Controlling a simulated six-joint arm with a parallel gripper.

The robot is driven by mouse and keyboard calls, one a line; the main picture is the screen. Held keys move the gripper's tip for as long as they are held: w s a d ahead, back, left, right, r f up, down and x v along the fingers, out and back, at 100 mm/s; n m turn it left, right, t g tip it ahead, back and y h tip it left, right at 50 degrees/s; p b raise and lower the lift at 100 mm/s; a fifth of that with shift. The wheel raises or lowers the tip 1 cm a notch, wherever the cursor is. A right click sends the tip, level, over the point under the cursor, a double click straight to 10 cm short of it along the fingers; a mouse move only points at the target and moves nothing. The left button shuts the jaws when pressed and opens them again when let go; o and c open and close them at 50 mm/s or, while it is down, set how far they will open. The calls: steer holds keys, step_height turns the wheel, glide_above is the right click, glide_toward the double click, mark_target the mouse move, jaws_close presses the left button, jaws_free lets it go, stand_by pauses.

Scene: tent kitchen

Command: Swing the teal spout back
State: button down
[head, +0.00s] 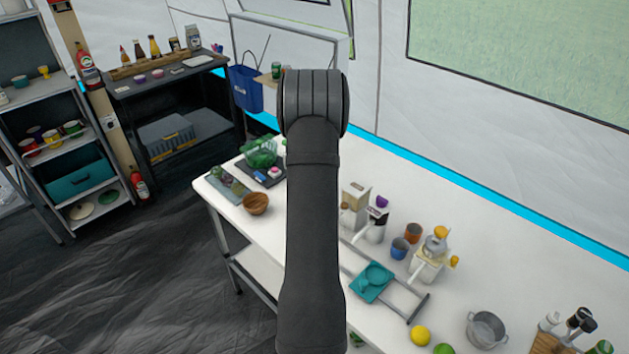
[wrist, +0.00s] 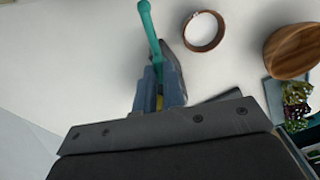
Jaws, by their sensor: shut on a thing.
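The teal spout (wrist: 150,28) shows in the wrist view as a thin rod with a rounded tip, running up from between my fingers. My gripper (wrist: 160,68) is shut on it, with the blue-grey fingers on either side of the rod. A bit of yellow shows low between the fingers. The base of the spout and what it is mounted on are hidden by my gripper. In the head view my dark arm covers the gripper and the spout.
A brown ring-shaped thing (wrist: 204,31) lies right of the spout, and a wooden bowl (wrist: 292,50) farther right; the bowl also shows in the head view (head: 256,204). A teal tray (head: 371,284), cups and a juicer-like device (head: 431,255) stand right of my arm on the white table (head: 395,180).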

steer(key=shift+n, duration=2.1)
steer(key=shift+r, duration=0.1)
steer(key=c, duration=1.8)
jaws_free()
step_height(320, 180, up, 17)
steer(key=shift+r, duration=0.15)
